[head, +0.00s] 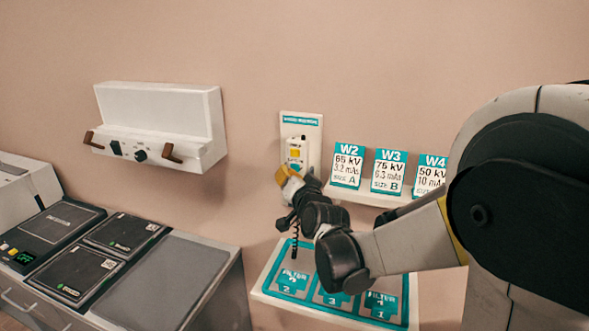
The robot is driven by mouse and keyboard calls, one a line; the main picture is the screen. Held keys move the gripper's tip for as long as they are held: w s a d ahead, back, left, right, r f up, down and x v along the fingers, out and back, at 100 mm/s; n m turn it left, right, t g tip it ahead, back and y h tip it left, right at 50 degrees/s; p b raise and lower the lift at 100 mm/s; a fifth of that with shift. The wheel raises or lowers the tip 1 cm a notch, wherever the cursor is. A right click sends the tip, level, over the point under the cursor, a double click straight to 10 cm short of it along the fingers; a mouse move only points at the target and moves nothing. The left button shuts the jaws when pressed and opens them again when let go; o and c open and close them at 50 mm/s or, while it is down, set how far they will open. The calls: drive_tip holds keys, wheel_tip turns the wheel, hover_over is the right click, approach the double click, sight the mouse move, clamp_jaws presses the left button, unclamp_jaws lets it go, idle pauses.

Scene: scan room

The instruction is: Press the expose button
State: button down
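A white handset unit (303,146) with a small yellow square on its face is mounted on a wall plate (301,120) with a teal label. The label is too small to read surely, and I cannot tell which part is the expose button. A dark coiled cord (295,240) hangs below. My arm reaches in from the right, and its end with my gripper (287,176) is at the lower edge of the handset in the picture. It covers the handset's lower part. I cannot tell whether it touches. The fingers are not clear.
A shelf (366,195) with cards W2, W3 and W4 is right of the handset. A teal filter tray (338,303) lies below my arm. A white wall unit (160,120) with knobs hangs at left, above a cabinet (175,282) holding dark panels.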

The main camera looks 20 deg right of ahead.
drive_tip(key=shift+s+a, duration=0.1)
drive_tip(key=shift+s, duration=0.05)
drive_tip(key=s+a, duration=0.1)
drive_tip(key=s, duration=0.1)
drive_tip(key=s+a, duration=0.1)
drive_tip(key=s, duration=0.1)
drive_tip(key=shift+a, duration=0.4)
idle(1.4)
drive_tip(key=s+f+n+g, duration=0.2)
drive_tip(key=s+g, duration=0.1)
drive_tip(key=s, duration=0.6)
drive_tip(key=s+d+f+n+g, duration=0.1)
drive_tip(key=s+f+n+g, duration=0.1)
drive_tip(key=s, duration=0.8)
drive_tip(key=s+d+f+n+g, duration=0.1)
drive_tip(key=s+f+n+g, duration=0.2)
drive_tip(key=s, duration=0.6)
drive_tip(key=shift+s+f+g, duration=0.35)
drive_tip(key=shift+f+g, duration=0.2)
drive_tip(key=shift+g, duration=0.35)
